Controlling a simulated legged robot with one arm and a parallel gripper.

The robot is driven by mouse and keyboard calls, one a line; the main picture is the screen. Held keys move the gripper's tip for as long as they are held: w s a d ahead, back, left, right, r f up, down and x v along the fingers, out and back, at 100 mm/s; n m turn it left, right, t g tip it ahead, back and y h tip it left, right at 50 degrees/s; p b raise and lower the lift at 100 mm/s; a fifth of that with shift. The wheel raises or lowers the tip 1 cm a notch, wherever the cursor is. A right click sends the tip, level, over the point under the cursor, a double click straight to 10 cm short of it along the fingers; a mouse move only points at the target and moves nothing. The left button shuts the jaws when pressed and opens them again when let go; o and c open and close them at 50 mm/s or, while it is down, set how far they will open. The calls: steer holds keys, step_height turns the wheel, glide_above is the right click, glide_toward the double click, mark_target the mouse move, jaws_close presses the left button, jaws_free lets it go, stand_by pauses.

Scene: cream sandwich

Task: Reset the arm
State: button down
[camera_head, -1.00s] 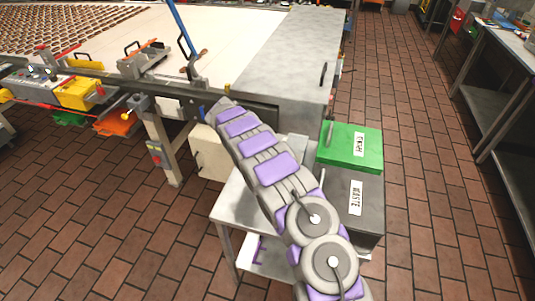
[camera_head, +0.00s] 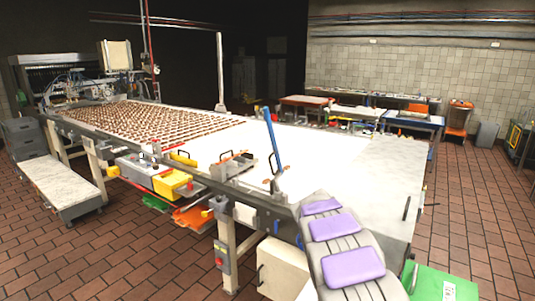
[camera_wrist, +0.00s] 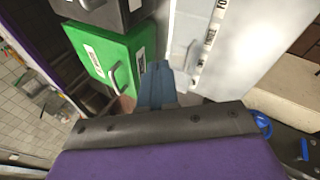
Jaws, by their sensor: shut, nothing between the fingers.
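My arm (camera_head: 340,245), grey with purple pads, reaches up from the bottom of the head view to the near side of the long table. My gripper shows in the wrist view (camera_wrist: 158,85) as blue-grey fingers, shut and empty. The fingers point toward a light grey surface and the side of a green bin (camera_wrist: 112,55). I cannot tell whether the fingertips touch anything. The gripper itself cannot be made out in the head view.
The conveyor table (camera_head: 345,165) carries rows of brown pieces at its far left. A blue lever (camera_head: 272,140) stands on its near edge. A green lid (camera_head: 440,285) is at the bottom right. Tiled floor (camera_head: 465,215) is clear at right.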

steer(key=s+d+r+y, duration=0.1)
steer(key=s+r, duration=0.5)
steer(key=s, duration=0.5)
steer(key=s+a+n+y, duration=0.1)
steer(key=s+a, duration=0.4)
steer(key=s, duration=1.1)
steer(key=s+a+n+g+y, duration=0.1)
steer(key=s+a+y, duration=0.3)
steer(key=s, duration=1.2)
steer(key=shift+s+a+n, duration=0.35)
steer(key=shift+a+n, duration=0.45)
steer(key=shift+d, duration=0.1)
